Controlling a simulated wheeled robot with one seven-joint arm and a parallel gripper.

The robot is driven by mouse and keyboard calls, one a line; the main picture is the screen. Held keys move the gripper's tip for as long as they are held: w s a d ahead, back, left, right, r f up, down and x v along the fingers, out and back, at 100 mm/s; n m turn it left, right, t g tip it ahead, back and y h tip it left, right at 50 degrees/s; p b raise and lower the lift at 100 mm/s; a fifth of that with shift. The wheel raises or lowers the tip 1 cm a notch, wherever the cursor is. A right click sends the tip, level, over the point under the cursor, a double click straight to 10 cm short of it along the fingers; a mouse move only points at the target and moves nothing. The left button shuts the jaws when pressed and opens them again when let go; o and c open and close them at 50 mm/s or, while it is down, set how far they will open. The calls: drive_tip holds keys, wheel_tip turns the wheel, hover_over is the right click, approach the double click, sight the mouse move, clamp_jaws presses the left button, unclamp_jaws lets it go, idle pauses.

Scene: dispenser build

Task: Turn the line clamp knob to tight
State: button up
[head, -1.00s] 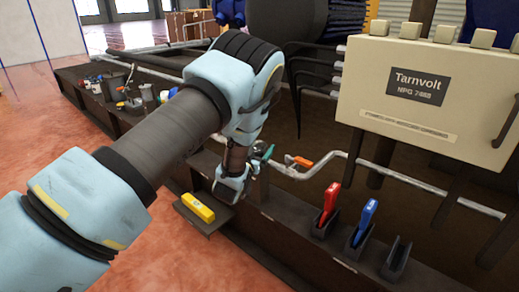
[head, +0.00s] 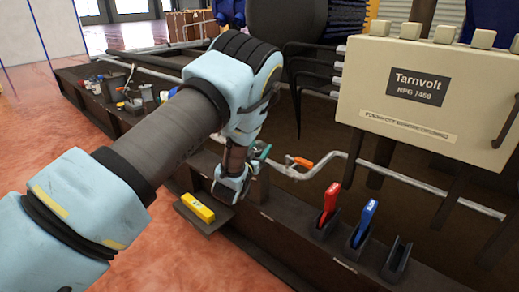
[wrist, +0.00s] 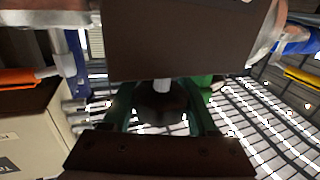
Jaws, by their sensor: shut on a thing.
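My gripper (head: 232,190) is at the end of my arm, low beside the pipe line in the head view. The teal-green line clamp (head: 262,151) shows just behind it, partly hidden by the gripper. In the wrist view, my gripper (wrist: 165,108) has its two dark jaws above and below a dark round knob (wrist: 165,108), shut on it. Green clamp parts (wrist: 122,108) show on both sides of the knob, and a pale stem shows above it. I cannot read any mark for the knob's setting.
A yellow block (head: 198,208) lies on a small ledge (head: 205,224) below my gripper. An orange-handled lever (head: 300,162) is on the pipe (head: 325,172) to the right.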

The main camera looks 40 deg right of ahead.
drive_tip(key=shift+s+d+m+g+h, duration=0.1)
drive_tip(key=shift+s+m+g+h, duration=0.25)
drive_tip(key=shift+m+g, duration=0.9)
drive_tip(key=shift+s+d+m+g+h, duration=0.1)
drive_tip(key=shift+m+g+h, duration=0.5)
drive_tip(key=shift+g, duration=1.15)
drive_tip(key=shift+s+m+g+h, duration=0.25)
drive_tip(key=shift+m+g, duration=0.9)
drive_tip(key=shift+g, duration=0.35)
drive_tip(key=shift+s, duration=0.1)
drive_tip(key=o, duration=1.4)
drive_tip(key=a+p, duration=0.2)
drive_tip(key=a, duration=0.8)
drive_tip(key=shift+a, duration=0.4)
